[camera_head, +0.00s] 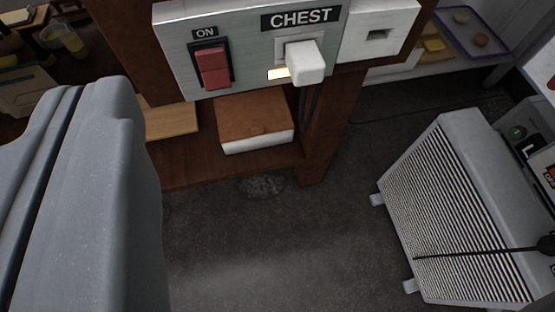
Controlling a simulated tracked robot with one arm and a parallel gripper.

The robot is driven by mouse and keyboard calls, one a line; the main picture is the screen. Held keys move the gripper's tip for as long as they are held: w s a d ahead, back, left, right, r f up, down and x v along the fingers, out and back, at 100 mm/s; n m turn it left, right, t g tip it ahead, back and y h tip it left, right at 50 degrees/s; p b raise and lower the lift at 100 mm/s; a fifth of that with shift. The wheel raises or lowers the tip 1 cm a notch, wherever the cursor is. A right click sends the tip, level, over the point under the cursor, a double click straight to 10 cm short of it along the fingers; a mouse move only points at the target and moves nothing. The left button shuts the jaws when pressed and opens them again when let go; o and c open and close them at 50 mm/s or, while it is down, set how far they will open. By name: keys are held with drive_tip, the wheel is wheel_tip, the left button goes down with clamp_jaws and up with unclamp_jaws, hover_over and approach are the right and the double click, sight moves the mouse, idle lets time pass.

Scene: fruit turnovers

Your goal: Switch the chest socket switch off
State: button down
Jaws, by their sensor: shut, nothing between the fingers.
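The chest socket panel (257,61) is pale metal, at the top centre on a brown wooden frame, with a black "CHEST" label (301,17). Its red rocker switch (213,66) sits in a dark surround on the left, under a label reading "ON" (205,33). A white plug (305,63) is in the socket, with a dark cable hanging below. A small yellow light (278,73) glows beside it. My gripper (97,92) is the large grey form at the left, shut and empty, apart from the switch in the picture. Its lower part is cut off.
A grey box (463,133) with a ribbed front and a thin black rod stands on the floor at the right. A brown-topped white box (254,123) lies on the wooden shelf below the panel. Dark floor (270,250) is clear at lower centre.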

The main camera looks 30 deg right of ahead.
wheel_tip(320, 180, down, 8)
drive_tip(key=s+d+h, duration=0.1)
drive_tip(key=s, duration=0.1)
drive_tip(key=shift+d+g+h, duration=0.3)
drive_tip(key=shift+d, duration=0.05)
drive_tip(key=shift+w+f, duration=0.1)
drive_tip(key=b, duration=0.4)
approach(214, 84)
drive_tip(key=x, duration=0.5)
drive_tip(key=shift+w+d+f, duration=0.25)
drive_tip(key=shift+w+d, duration=0.05)
drive_tip(key=shift+w, duration=0.4)
